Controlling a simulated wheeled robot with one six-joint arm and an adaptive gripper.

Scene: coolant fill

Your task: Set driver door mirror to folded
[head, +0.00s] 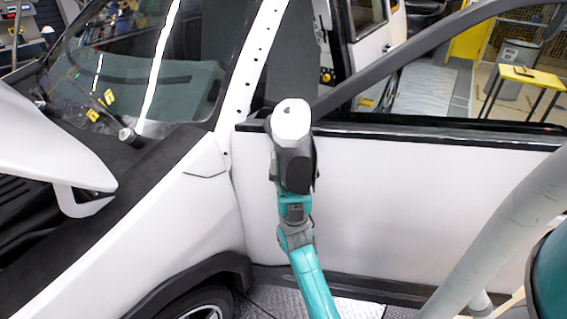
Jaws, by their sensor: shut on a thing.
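The driver door mirror (291,118) has a white shell and sits at the front upper corner of the white driver door (420,200), near the base of the window frame. My teal arm reaches up to it from below. My dark grey gripper (297,165) is at the mirror's lower side and is shut on it. The fingertips are hard to make out against the dark parts. The mirror's glass is hidden, and I cannot tell its fold angle.
The raised white hood (50,135) and open engine bay are at the left. The windshield (135,80) is behind the fender. The door's window opening shows a yellow table (530,78) far behind. The front wheel (205,306) is below.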

